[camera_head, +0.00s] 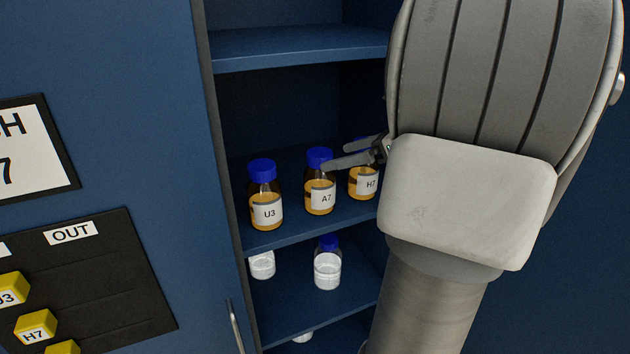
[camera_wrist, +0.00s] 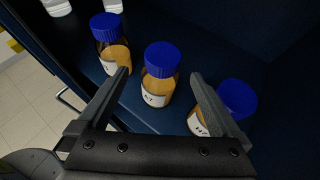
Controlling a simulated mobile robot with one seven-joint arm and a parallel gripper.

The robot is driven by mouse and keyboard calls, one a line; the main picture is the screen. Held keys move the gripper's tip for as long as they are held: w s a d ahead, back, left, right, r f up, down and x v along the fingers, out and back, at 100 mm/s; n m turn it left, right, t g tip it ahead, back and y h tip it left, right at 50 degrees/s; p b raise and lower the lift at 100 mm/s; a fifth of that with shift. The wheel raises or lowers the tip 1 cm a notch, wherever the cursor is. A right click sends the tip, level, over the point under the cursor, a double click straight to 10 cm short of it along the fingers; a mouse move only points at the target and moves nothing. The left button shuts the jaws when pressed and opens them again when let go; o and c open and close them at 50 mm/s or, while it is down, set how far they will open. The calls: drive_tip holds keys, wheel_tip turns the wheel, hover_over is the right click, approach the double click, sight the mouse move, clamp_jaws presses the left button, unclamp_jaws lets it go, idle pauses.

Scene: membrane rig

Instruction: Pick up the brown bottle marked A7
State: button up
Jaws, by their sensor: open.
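The brown bottle marked A7 (camera_head: 320,197) stands upright on the middle shelf, with a blue cap and amber contents, between the bottles U3 (camera_head: 265,196) and H7 (camera_head: 363,186). It also shows in the wrist view (camera_wrist: 158,75), centred ahead of the jaws. My gripper (camera_head: 352,152) is open and empty, its fingers reaching in from the right near the A7 bottle's cap. In the wrist view the fingers (camera_wrist: 158,78) lie to either side of the A7 bottle. Contact cannot be told. The H7 bottle (camera_wrist: 234,100) is close by the right finger and partly hidden by it.
Clear white-filled bottles (camera_head: 327,266) stand on the lower shelf (camera_head: 322,304). An upper shelf (camera_head: 300,48) runs above the brown bottles. The blue cabinet door or panel (camera_head: 150,130) on the left carries a black board (camera_head: 105,285) with yellow tags. My arm hides the cabinet's right side.

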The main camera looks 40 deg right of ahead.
sight(331, 156)
drive_tip(key=shift+r+p+x, duration=0.2)
drive_tip(key=shift+p+x, duration=0.1)
drive_tip(key=shift+x, duration=3.1)
drive_tip(key=shift+w+d, duration=0.1)
drive_tip(key=shift+d, duration=0.05)
clamp_jaws()
